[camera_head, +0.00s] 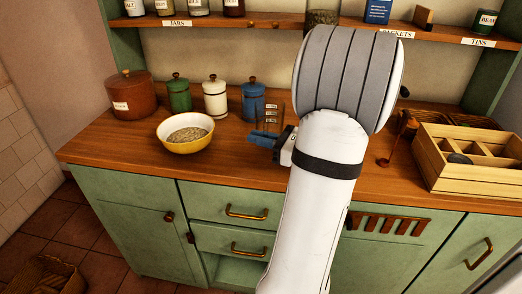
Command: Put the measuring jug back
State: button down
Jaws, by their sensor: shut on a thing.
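The measuring jug (273,119) looks clear, with dark level marks on its side. It is upright over the wooden counter, just right of the blue canister. My gripper (264,138), with blue fingers, is at the jug's lower part and shut on it. My arm hides part of the counter to the right of the jug. I cannot tell whether the jug's base touches the counter.
A yellow bowl of grain (187,133) stands left of my gripper. Behind are blue (253,104), cream (215,101) and green (179,97) canisters and a brown crock (131,100). A wooden divided box (470,181) is at right. A labelled shelf (225,20) runs above.

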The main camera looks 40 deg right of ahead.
jog(key=shift+f+b, duration=0.4)
jog(key=shift+f, duration=1.5)
jog(key=shift+f, duration=0.15)
jog(key=c, duration=1.5)
grip_release()
